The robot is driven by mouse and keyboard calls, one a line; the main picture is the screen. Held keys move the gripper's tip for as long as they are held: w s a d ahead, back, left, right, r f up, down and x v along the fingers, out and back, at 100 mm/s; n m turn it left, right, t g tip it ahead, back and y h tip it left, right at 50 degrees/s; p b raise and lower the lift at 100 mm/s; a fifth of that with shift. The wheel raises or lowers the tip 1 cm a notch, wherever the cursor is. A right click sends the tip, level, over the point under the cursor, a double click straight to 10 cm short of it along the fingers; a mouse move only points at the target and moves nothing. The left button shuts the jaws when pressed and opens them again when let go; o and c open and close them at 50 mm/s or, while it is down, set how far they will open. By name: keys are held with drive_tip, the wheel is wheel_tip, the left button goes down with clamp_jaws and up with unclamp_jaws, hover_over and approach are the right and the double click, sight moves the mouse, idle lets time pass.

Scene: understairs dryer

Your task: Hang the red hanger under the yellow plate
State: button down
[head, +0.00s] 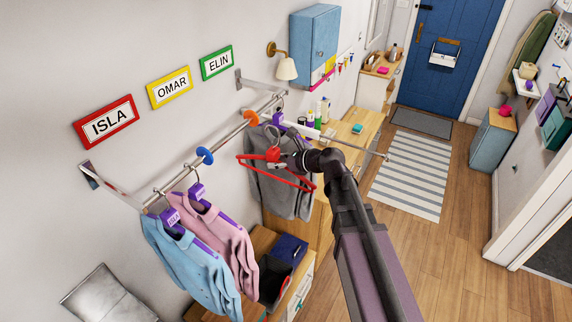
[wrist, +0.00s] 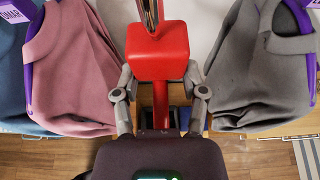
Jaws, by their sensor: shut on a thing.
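My gripper (head: 283,160) is shut on the red block at the neck of the red hanger (head: 305,181). In the wrist view my gripper (wrist: 160,76) has a finger on each side of the hanger's red block (wrist: 160,50), with the metal hook rising above it. The hanger carries no garment and is in front of the grey garment in the head view. Its hook appears apart from the rail (head: 228,136). The yellow plate (head: 170,88), reading OMAR, is on the wall above the rail, between the red ISLA plate (head: 106,121) and green ELIN plate (head: 217,62).
A blue disc (head: 205,155) and an orange disc (head: 251,117) divide the rail; the stretch between them is empty. Blue (head: 190,258) and pink (head: 222,228) garments hang left, a grey garment (head: 288,199) right. A wooden cabinet (head: 352,130) stands beyond.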

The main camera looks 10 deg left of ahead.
drive_tip(key=w+a, duration=0.1)
drive_tip(key=a, duration=0.3)
drive_tip(key=w+a, duration=0.2)
drive_tip(key=a, duration=0.1)
drive_tip(key=w+a, duration=0.1)
drive_tip(key=a, duration=0.3)
drive_tip(key=shift+w+a, duration=0.3)
drive_tip(key=shift+w, duration=0.1)
drive_tip(key=shift+f+b, duration=0.65)
drive_tip(key=shift+d+f+b, duration=0.1)
drive_tip(key=shift+f+b, duration=0.7)
drive_tip(key=shift+c, duration=0.4)
unclamp_jaws()
drive_tip(key=shift+r, duration=0.15)
